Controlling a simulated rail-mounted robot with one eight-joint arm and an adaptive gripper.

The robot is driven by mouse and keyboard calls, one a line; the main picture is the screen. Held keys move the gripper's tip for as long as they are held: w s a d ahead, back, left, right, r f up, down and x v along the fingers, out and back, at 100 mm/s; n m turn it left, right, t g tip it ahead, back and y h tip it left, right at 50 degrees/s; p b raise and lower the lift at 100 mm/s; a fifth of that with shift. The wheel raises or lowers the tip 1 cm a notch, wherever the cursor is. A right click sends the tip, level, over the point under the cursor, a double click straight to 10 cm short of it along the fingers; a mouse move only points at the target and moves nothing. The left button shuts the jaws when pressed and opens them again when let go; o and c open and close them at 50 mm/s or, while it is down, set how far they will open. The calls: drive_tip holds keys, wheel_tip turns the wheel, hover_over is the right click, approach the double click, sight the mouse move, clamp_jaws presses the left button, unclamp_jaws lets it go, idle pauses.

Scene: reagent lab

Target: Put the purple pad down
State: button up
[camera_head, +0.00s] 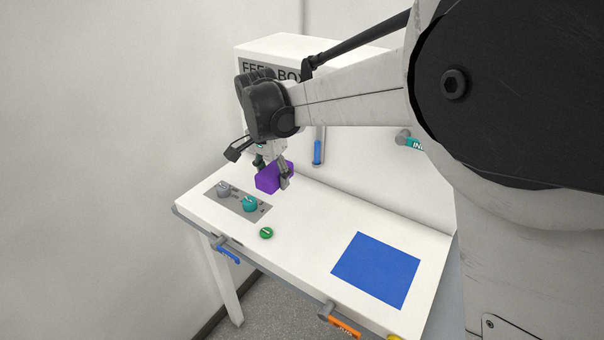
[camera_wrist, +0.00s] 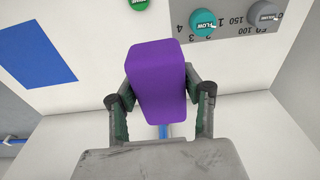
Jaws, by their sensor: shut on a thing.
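The purple pad (camera_head: 272,178) is a small purple block. It is held between the fingers of my gripper (camera_head: 272,171), above the back left part of the white table. In the wrist view the purple pad (camera_wrist: 158,78) fills the space between the two fingers of my gripper (camera_wrist: 160,88), which are shut on its sides. In the head view the pad appears tilted, and a finger covers part of its right end. I cannot tell the exact gap between the pad and the tabletop.
A blue square (camera_head: 376,269) lies on the right of the white table (camera_head: 310,225). A grey panel with a grey knob (camera_head: 223,188) and a teal knob (camera_head: 249,204) is near the pad. The feed box (camera_head: 285,48) stands behind.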

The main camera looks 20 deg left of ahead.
drive_tip(key=shift+s+a, duration=0.1)
drive_tip(key=shift+a, duration=0.6)
drive_tip(key=shift+d, duration=0.1)
drive_tip(key=p, duration=0.2)
hover_over(301, 193)
wheel_tip(301, 193, down, 7)
wheel_tip(301, 193, down, 3)
drive_tip(key=shift+f, duration=0.3)
drive_tip(key=shift+f, duration=0.1)
drive_tip(key=shift+f+b, duration=0.3)
drive_tip(key=shift+b, duration=0.05)
drive_tip(key=shift+s+f, duration=0.1)
drive_tip(key=shift+f, duration=0.1)
